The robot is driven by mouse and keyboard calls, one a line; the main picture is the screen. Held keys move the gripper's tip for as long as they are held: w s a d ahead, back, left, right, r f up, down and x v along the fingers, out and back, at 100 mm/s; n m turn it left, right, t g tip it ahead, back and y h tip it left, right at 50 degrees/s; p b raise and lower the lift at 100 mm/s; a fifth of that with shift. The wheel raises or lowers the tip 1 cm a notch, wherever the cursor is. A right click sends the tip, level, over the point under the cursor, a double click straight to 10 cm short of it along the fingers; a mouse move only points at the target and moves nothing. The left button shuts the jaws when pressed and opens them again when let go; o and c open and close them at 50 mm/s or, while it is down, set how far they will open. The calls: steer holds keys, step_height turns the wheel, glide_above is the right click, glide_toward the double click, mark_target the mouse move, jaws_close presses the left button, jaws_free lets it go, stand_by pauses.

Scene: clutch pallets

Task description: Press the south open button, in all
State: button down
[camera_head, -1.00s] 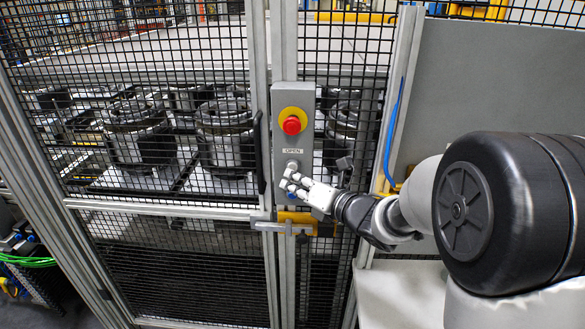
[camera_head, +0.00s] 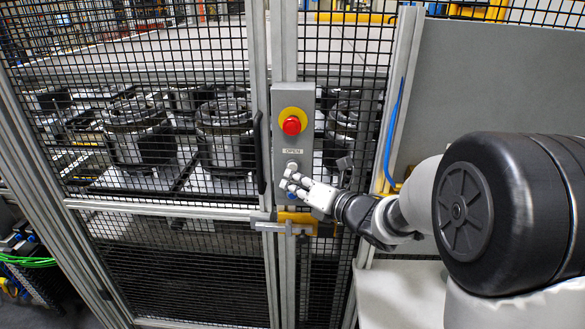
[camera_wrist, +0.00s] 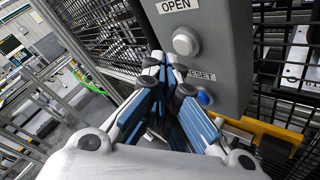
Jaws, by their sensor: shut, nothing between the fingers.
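The open button is a round white button (camera_wrist: 186,41) under the OPEN label on a grey control box, plain in the wrist view. In the head view the button (camera_head: 292,166) shows just above my fingers. My gripper (camera_head: 287,178) is shut and empty, in front of the lower half of the box. In the wrist view my gripper (camera_wrist: 163,62) has its fingertips together, a little below and left of the white button; the view shows no clear contact with it. The grey control box (camera_head: 303,98) is mounted on the fence post.
A red emergency stop (camera_head: 292,125) on a yellow disc sits above the OPEN label. A blue button (camera_wrist: 205,97) labelled RESET lies below. A yellow latch (camera_head: 297,218) and a black door handle (camera_head: 259,152) are close by. Mesh fence surrounds the box.

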stand_by(0.4)
steer(key=shift+w+b, duration=0.45)
steer(key=shift+w, duration=0.45)
stand_by(0.5)
steer(key=shift+s+b, duration=0.15)
steer(key=shift+b, duration=0.3)
steer(key=shift+s+b, duration=0.55)
steer(key=shift+s, duration=0.2)
